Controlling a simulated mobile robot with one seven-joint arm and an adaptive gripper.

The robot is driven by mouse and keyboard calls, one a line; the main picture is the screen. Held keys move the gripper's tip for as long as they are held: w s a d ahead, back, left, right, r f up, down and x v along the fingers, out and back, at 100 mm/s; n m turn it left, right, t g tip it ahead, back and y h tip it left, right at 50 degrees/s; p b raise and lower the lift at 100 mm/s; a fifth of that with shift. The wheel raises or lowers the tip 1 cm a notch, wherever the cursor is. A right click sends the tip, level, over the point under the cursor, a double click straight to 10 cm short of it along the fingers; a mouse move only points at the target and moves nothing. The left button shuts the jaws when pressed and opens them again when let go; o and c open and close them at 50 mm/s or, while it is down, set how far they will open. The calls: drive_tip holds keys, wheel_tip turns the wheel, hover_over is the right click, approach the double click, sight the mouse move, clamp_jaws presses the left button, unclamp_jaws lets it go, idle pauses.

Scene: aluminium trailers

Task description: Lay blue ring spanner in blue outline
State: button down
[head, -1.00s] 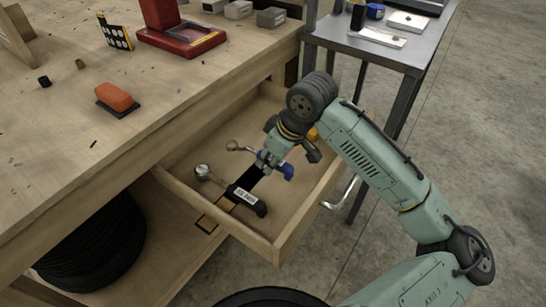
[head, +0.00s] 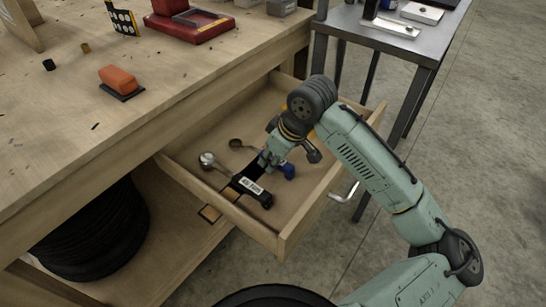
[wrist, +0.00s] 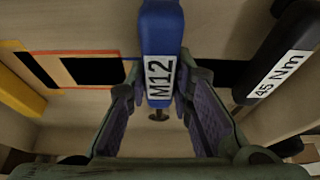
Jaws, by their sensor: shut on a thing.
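The blue ring spanner has a blue handle labelled M12 (wrist: 160,70). In the head view, its blue end (head: 288,171) shows at the right of my gripper (head: 272,163), inside the open drawer. A dull metal ring end (head: 236,143), apparently the spanner's, shows to the left. In the wrist view, my gripper (wrist: 158,92) has one finger on each side of the blue handle and is shut on it. I cannot make out the blue outline. A black patch edged in orange-red (wrist: 92,70) shows beside the handle.
A black-handled tool labelled 45 Nm (head: 250,186) lies close beside the spanner. A yellow thing (wrist: 20,92) shows at the left of the wrist view. The workbench (head: 60,130) is above.

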drive_tip(key=c, duration=1.3)
unclamp_jaws()
drive_tip(key=shift+c, duration=0.2)
drive_tip(key=shift+r, duration=0.1)
drive_tip(key=v, duration=1.2)
drive_tip(key=shift+s, duration=0.1)
